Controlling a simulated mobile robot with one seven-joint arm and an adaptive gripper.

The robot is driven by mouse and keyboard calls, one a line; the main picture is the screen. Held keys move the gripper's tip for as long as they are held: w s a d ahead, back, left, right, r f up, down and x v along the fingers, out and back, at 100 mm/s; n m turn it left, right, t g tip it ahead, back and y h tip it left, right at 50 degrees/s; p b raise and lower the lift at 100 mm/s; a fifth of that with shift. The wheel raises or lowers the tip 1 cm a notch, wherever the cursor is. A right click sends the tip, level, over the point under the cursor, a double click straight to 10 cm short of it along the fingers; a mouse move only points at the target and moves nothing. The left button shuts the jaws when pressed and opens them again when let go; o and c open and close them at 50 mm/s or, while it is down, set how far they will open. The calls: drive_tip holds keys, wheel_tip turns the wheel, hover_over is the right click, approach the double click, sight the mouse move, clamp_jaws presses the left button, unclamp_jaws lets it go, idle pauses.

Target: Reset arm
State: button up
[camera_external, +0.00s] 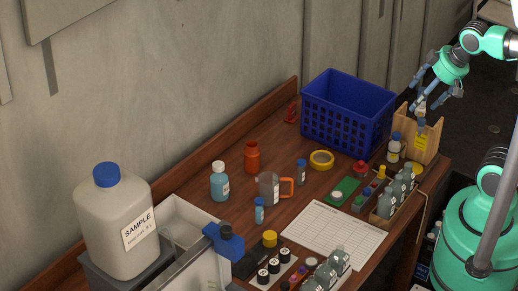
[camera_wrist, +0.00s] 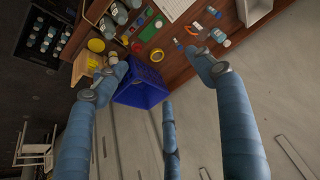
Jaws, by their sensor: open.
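My gripper (camera_external: 433,97) is at the upper right in the external view, above the right end of the wooden table (camera_external: 304,190). In the wrist view, my gripper (camera_wrist: 157,70) shows its blue fingers spread wide with nothing between them. The gripper is open. A wooden box with a yellow label (camera_external: 422,143) stands just below the fingers at the table's right end. In the external view the fingertips overlap the box's upper edge, and I cannot tell whether they touch it.
A blue crate (camera_external: 346,112) stands left of my gripper at the back. Several bottles stand in a wooden rack (camera_external: 384,211).

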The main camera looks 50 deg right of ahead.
wheel_tip(320, 180, down, 5)
drive_tip(key=b, duration=0.4)
